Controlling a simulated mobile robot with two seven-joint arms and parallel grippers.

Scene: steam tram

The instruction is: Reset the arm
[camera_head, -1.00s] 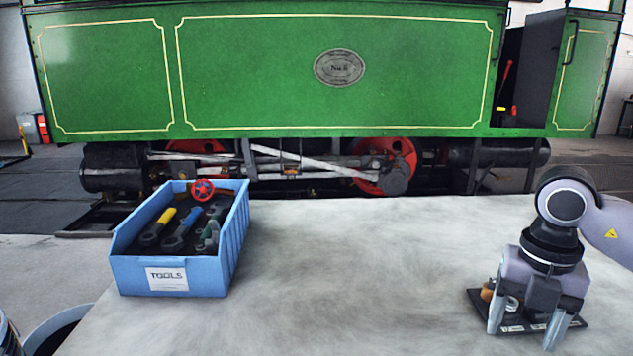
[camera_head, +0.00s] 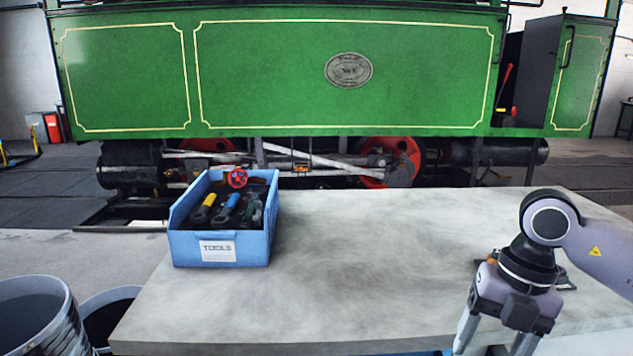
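My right arm comes in from the right edge. Its gripper (camera_head: 487,350) points down near the front right of the table, with its two fingers spread apart. I see nothing between the fingers, though the fingertips reach the bottom edge of the picture. Behind it a dark tray (camera_head: 566,281) on the table is mostly hidden by the arm, so I cannot see what it holds. My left gripper is not in view.
A blue bin (camera_head: 220,249) labelled TOOLS, holding several tools and a red valve wheel (camera_head: 237,177), stands at the table's left. The grey table (camera_head: 370,250) is clear in the middle. Buckets (camera_head: 35,318) stand at lower left. A green steam tram (camera_head: 270,75) is behind.

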